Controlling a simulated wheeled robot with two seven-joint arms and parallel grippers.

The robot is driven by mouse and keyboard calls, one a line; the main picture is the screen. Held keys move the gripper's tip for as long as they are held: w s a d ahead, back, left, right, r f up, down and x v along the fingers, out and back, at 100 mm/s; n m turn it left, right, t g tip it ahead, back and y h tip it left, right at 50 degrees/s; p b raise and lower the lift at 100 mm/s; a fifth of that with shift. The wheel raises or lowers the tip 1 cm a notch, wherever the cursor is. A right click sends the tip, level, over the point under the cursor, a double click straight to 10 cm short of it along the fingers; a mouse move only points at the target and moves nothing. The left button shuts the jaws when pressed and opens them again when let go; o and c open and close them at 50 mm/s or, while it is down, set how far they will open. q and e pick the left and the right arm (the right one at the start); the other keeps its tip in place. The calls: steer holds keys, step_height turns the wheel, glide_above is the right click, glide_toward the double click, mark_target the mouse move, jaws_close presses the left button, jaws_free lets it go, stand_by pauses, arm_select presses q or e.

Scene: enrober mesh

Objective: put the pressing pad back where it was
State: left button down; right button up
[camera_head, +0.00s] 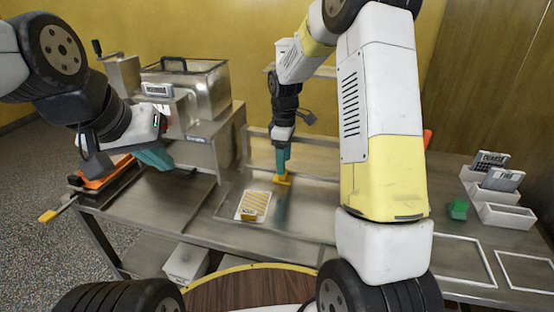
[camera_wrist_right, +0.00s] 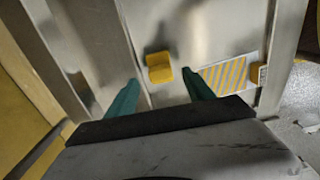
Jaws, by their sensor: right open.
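A small yellow block (camera_head: 283,180), which I take for the pressing pad, sits on the steel worktop. My right gripper (camera_head: 283,168) points down right above it. In the right wrist view, the yellow block (camera_wrist_right: 159,68) lies ahead of and between the open teal fingers (camera_wrist_right: 160,86), with nothing gripped. A white card with yellow stripes (camera_head: 256,203) lies flat just in front of the block, and it also shows in the wrist view (camera_wrist_right: 225,75). My left gripper (camera_head: 155,158) hangs over the left side of the bench; its finger gap is not clear.
A steel machine (camera_head: 195,90) stands at the back left. An orange-topped tray (camera_head: 105,175) is at the left end. Labelled white bins (camera_head: 505,214) and a green block (camera_head: 457,209) are at the right. White outlines (camera_head: 535,275) mark the right bench. My right arm hides part of the worktop.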

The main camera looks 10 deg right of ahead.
steer(key=s+d+r+m+t+y, duration=0.1)
steer(key=s+r+m, duration=0.3)
steer(key=r, duration=0.5)
steer(key=s+d+r+m+t, duration=0.1)
steer(key=s+r+t, duration=0.1)
steer(key=s+r, duration=0.55)
steer(key=s+r+m+t+y, duration=0.1)
steer(key=s+r+m+t, duration=0.2)
steer(key=s+m, duration=0.4)
steer(key=s, duration=0.7)
steer(key=shift+s+r+m, duration=0.25)
steer(key=shift+r+m, duration=0.15)
steer(key=shift+d, duration=0.1)
